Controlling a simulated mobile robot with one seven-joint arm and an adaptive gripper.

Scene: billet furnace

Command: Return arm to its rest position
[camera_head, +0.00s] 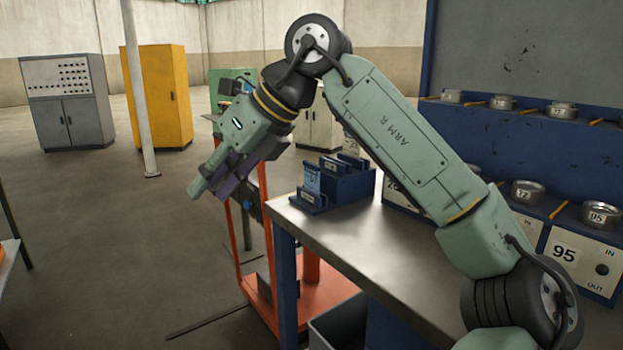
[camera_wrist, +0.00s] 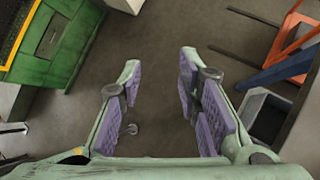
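My arm is pale green and marked "ARM R". In the head view it rises from the lower right, bends at the top and reaches left past the end of the metal table (camera_head: 345,235). My gripper (camera_head: 197,190) hangs over the floor to the left of the table, pointing down and left. In the wrist view my gripper (camera_wrist: 158,62) shows two fingers with purple pads, spread apart.
An orange frame (camera_head: 238,262) stands under and beside the gripper, close to the blue table leg. A blue holder (camera_head: 345,182) sits on the table. Numbered pots (camera_head: 527,192) line the blue rack at right.

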